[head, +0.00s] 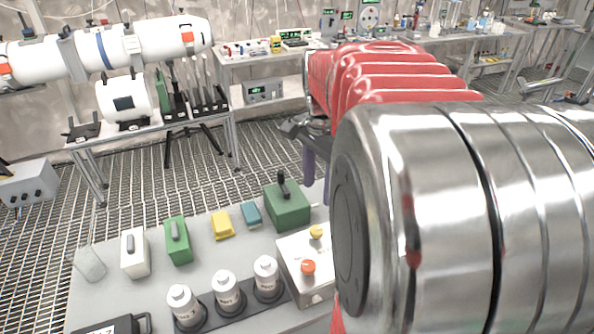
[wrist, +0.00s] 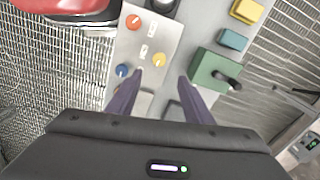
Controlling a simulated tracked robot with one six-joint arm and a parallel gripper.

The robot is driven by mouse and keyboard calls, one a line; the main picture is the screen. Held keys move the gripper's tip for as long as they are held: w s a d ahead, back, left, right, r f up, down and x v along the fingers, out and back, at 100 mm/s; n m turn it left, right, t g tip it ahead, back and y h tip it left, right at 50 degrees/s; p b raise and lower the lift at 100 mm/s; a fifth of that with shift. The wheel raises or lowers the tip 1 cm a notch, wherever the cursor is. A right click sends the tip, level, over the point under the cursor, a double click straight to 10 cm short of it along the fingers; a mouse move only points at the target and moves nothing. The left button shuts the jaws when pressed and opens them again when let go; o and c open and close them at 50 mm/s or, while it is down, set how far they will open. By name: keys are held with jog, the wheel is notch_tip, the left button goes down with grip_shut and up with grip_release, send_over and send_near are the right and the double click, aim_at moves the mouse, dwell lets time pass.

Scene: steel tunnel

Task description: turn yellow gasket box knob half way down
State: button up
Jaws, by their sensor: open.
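The white box (head: 292,253) stands near the right end of the grey table, partly hidden by my arm in the head view. It carries a yellow knob (head: 316,232) and an orange knob (head: 307,268). In the wrist view the box (wrist: 148,32) shows the orange knob (wrist: 134,22), a blue knob (wrist: 122,71) and the yellow knob (wrist: 159,59). My gripper (wrist: 160,78) is open and empty, its purple fingers spread. In the picture, the yellow knob lies just beyond the fingertips, between them and nearer the left finger. Contact cannot be told.
A green box with a black handle (head: 287,205) stands close to the white box, right of my fingers in the wrist view. White canisters (head: 226,291), a teal block (head: 251,213) and a yellow block (head: 222,225) share the table (head: 205,252). Metal grating surrounds it.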

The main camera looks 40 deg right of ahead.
dwell(0.3)
jog(key=s+a+n+t, duration=0.2)
jog(key=a+n, duration=0.7)
jog(key=a, duration=0.2)
jog(key=s+a+n+t, duration=0.2)
jog(key=a+n+t, duration=0.1)
jog(key=a+n, duration=0.7)
jog(key=a, duration=0.2)
jog(key=shift+s+a+t, duration=0.15)
jog(key=shift+a+t, duration=0.15)
jog(key=shift+c, duration=0.3)
